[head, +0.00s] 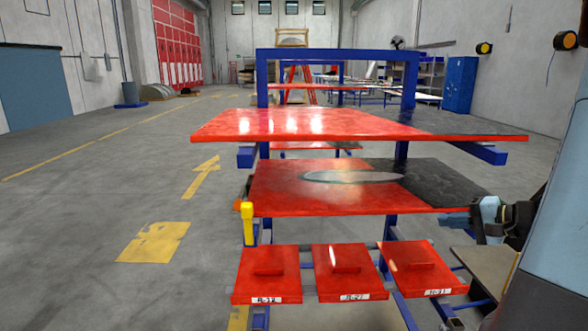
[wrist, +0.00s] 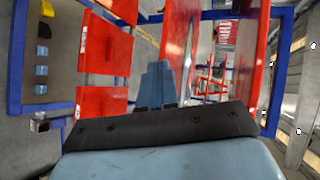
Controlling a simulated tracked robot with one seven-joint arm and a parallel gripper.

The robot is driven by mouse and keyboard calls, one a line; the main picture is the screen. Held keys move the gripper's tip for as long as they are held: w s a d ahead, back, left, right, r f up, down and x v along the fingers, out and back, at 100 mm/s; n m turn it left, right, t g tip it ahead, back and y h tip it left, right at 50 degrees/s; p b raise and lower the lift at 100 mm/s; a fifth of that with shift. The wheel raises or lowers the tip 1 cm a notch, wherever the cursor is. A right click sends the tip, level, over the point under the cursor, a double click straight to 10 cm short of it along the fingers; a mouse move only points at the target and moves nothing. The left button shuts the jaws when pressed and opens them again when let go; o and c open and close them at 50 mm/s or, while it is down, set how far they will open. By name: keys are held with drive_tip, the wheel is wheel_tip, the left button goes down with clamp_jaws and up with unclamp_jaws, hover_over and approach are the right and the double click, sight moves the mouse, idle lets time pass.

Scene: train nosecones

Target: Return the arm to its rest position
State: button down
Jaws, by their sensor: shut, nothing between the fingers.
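My arm comes in from the right edge of the head view. My gripper (head: 452,219) points left, close to the right end of the red middle shelf. In the wrist view my gripper (wrist: 156,82) has its blue-grey fingers together and holds nothing. A black bar on my wrist covers the lower middle of that view. I cannot tell in the head view whether the fingers touch the shelf edge.
A blue-framed rack has a red upper shelf (head: 320,124) and a red middle shelf (head: 290,188). Three labelled red panels (head: 265,285) sit low in front. A brown board (head: 480,270) lies at lower right; the wrist view shows several small blocks on it. Floor at left is clear.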

drive_tip(key=s+a+r+n+g+h, duration=0.1)
drive_tip(key=s+a+n+g, duration=0.25)
drive_tip(key=a, duration=0.35)
drive_tip(key=s+a+r+n+g+h, duration=0.1)
drive_tip(key=s+a+n+g, duration=0.2)
drive_tip(key=a, duration=0.5)
drive_tip(key=s+a+r+n+t+h, duration=0.1)
drive_tip(key=s+a+r+n+h, duration=0.1)
drive_tip(key=s+r+h, duration=0.4)
drive_tip(key=shift+s+r+n, duration=0.8)
drive_tip(key=shift+s+n, duration=0.05)
drive_tip(key=shift+s, duration=0.25)
